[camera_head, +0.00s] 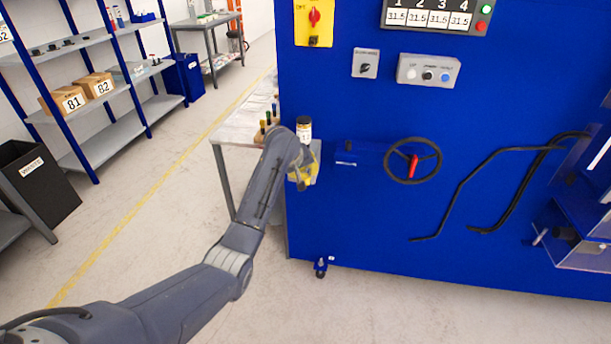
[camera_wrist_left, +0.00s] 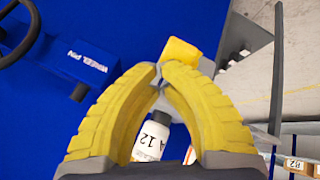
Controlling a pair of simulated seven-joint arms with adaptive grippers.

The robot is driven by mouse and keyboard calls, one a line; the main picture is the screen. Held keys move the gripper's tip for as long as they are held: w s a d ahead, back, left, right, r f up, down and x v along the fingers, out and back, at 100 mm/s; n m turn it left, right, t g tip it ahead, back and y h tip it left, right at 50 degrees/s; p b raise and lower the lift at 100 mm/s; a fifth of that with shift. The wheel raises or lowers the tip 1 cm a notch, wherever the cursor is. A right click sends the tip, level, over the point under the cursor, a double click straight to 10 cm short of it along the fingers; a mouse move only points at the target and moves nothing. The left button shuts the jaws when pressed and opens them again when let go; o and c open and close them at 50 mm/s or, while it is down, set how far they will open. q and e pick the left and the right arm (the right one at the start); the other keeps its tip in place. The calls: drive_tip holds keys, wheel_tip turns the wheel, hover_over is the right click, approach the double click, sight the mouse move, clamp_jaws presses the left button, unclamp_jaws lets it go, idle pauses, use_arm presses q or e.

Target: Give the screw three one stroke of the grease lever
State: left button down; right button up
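My left gripper (camera_head: 302,183) is at the left edge of the blue machine, beside a yellow part (camera_head: 313,165). In the left wrist view, the yellow fingers (camera_wrist_left: 158,74) curve inward and their tips meet, with nothing clearly held between them. A yellow block (camera_wrist_left: 180,54) lies just beyond the tips; I cannot tell whether they touch it. A white bottle (camera_wrist_left: 152,136) marked "A 12" shows through the gap between the fingers. A bottle with a dark top (camera_head: 304,129) stands just above the gripper in the head view. No screw or grease lever can be clearly identified. My right gripper is out of view.
The blue machine (camera_head: 480,230) carries a handwheel (camera_head: 413,160), a numbered display (camera_head: 430,16) reading 31.5 throughout, a knob panel (camera_head: 428,72) and black bent rods (camera_head: 470,200). A small table (camera_head: 235,132) adjoins its left edge. Shelves (camera_head: 75,100) stand left; floor between is clear.

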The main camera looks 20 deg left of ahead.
use_arm(q)
drive_tip(key=shift+r, duration=1.65)
drive_tip(key=shift+r, duration=0.1)
drive_tip(key=shift+r, duration=2.45)
drive_tip(key=shift+f, duration=0.1)
